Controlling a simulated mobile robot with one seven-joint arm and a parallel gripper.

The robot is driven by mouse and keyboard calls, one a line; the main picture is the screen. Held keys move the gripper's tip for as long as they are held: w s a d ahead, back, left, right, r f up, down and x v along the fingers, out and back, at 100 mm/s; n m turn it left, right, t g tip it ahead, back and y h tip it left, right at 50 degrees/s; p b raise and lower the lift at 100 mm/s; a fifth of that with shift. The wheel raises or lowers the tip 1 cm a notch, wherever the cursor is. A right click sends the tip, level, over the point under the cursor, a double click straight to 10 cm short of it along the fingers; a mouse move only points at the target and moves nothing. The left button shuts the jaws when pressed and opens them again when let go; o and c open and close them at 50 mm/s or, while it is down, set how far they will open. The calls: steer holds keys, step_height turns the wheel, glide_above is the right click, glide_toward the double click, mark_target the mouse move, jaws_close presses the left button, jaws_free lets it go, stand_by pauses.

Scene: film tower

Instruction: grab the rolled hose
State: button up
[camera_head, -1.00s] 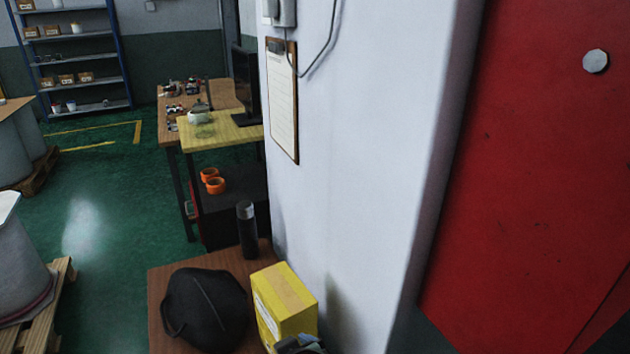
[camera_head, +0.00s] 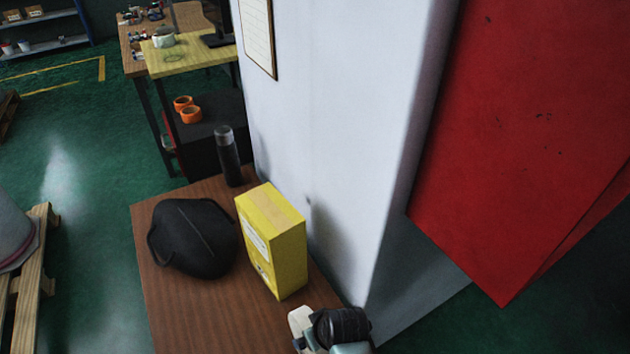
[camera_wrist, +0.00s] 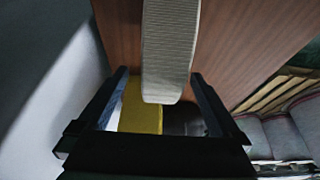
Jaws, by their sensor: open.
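The rolled hose (camera_wrist: 170,45) is a pale beige, ribbed band in the wrist view, running down from the top edge over brown wood. Its rounded lower end lies between the two dark fingers of my gripper (camera_wrist: 160,74). The gripper is open, with a finger to each side of the hose and visible gaps; I cannot tell how deep the hose sits between them. In the head view, a pale rounded piece (camera_head: 300,326), which looks like the hose, shows at the bottom edge, partly hidden behind the dark end of my arm.
The brown table (camera_head: 170,310) holds a yellow box (camera_head: 275,245), a black bag (camera_head: 195,238) and a dark bottle (camera_head: 229,160). A white wall (camera_head: 330,130) stands along the table's right side. Orange rolls (camera_head: 190,114) sit on a shelf behind.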

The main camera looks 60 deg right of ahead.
steer(key=b+x, duration=0.1)
steer(key=x, duration=0.3)
steer(key=shift+a+f, duration=0.15)
steer(key=shift+f, duration=0.15)
jaws_close()
steer(key=shift+w+r, duration=0.1)
steer(key=shift+r, duration=0.1)
